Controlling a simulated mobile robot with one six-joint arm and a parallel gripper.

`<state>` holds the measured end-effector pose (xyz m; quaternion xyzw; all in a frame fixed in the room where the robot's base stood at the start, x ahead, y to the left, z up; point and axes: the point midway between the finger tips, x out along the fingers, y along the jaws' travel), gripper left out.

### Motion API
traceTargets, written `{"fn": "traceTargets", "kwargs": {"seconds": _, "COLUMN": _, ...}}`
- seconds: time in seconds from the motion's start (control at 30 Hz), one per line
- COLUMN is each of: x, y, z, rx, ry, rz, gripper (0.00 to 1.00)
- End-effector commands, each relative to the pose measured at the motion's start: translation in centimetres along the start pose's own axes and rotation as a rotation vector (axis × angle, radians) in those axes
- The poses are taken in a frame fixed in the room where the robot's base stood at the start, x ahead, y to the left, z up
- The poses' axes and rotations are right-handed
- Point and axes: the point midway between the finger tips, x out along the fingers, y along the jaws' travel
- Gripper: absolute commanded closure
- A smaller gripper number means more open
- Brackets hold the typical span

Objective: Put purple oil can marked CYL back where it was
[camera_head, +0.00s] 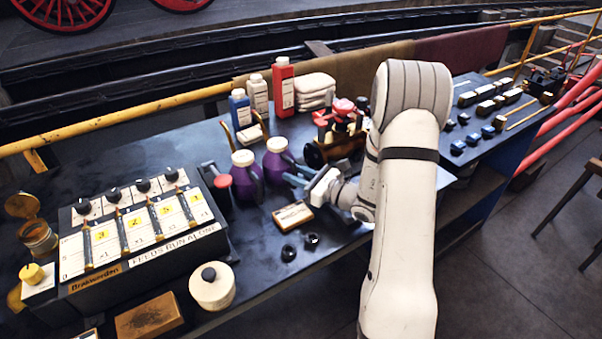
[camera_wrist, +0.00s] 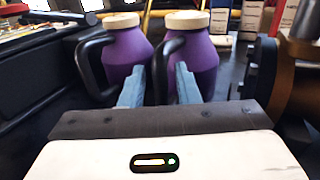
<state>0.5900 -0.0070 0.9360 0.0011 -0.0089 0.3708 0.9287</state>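Two purple oil cans with cream caps stand side by side on the dark bench, the left can (camera_head: 246,180) and the right can (camera_head: 277,164). In the wrist view they are the left can (camera_wrist: 127,55) and the right can (camera_wrist: 198,55), each with a black handle on its left. No CYL mark is legible on either. My gripper (camera_head: 292,174) is low beside the right can. In the wrist view my gripper (camera_wrist: 160,72) has its blue-grey fingers apart, with the right can's handle between or just beyond them. I cannot tell whether they touch it.
A feed panel (camera_head: 130,235) stands on the left, with a round cream pot (camera_head: 212,287) in front. Blue, white and red bottles, the red one (camera_head: 283,88) tallest, stand behind. A red-and-black fitting (camera_head: 340,130) is close right. A small labelled block (camera_head: 293,215) lies near the front edge.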

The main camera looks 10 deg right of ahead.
Motion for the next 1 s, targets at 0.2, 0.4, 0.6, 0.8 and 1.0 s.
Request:
{"fn": "traceTargets", "kwargs": {"seconds": 0.2, "x": 0.0, "y": 0.0, "z": 0.0, "rx": 0.000, "ry": 0.000, "rz": 0.000, "gripper": 0.64}}
{"fn": "traceTargets", "kwargs": {"seconds": 0.4, "x": -0.2, "y": 0.0, "z": 0.3, "rx": 0.000, "ry": 0.000, "rz": -0.001, "gripper": 0.64}}
{"fn": "traceTargets", "kwargs": {"seconds": 0.6, "x": -3.9, "y": -0.2, "z": 0.1, "rx": 0.000, "ry": 0.001, "rz": -0.006, "gripper": 0.64}}
{"fn": "traceTargets", "kwargs": {"seconds": 0.8, "x": -8.2, "y": -0.1, "z": 0.1, "rx": -0.001, "ry": 0.000, "rz": -0.004, "gripper": 0.64}}
{"fn": "traceTargets", "kwargs": {"seconds": 1.0, "x": -11.1, "y": 0.0, "z": 0.2, "rx": 0.000, "ry": -0.001, "rz": -0.002, "gripper": 0.64}}
